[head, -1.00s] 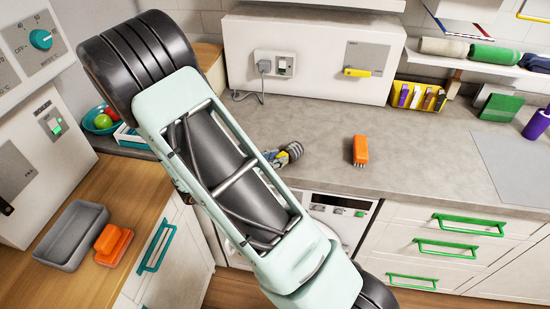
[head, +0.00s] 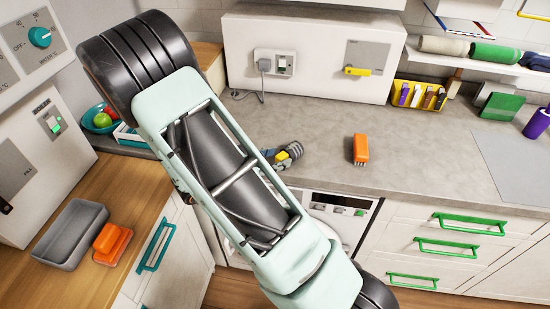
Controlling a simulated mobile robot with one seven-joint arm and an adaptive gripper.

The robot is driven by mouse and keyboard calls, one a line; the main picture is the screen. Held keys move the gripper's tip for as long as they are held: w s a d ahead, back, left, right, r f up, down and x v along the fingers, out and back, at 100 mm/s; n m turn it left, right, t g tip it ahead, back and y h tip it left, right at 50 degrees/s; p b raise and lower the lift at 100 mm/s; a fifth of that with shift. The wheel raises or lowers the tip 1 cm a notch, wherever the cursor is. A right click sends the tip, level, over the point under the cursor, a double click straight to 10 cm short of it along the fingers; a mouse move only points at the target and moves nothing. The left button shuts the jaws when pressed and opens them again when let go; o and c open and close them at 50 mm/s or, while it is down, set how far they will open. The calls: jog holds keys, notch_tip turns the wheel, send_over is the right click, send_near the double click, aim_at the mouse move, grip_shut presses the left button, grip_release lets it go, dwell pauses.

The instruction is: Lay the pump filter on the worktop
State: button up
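The grey worktop (head: 325,128) runs along the back wall above the drawers and a white front-loading machine. My pale green arm link crosses the view and hides much of the middle. At its right edge, a small dark grey piece with a yellow patch (head: 282,156) shows at the worktop's front part. It is partly hidden, and I cannot tell whether it is the pump filter, part of my gripper, or both together. My gripper's fingers cannot be made out. I cannot tell whether the piece touches the worktop.
An orange brush-like block (head: 360,149) lies on the worktop to the right. A yellow caddy (head: 417,97) and a purple bottle (head: 537,124) stand further right. On the wooden counter at left are a grey tray (head: 72,238) and an orange sponge-like block (head: 112,243).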

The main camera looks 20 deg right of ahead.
jog(key=v, duration=1.2)
jog(key=shift+r, duration=0.1)
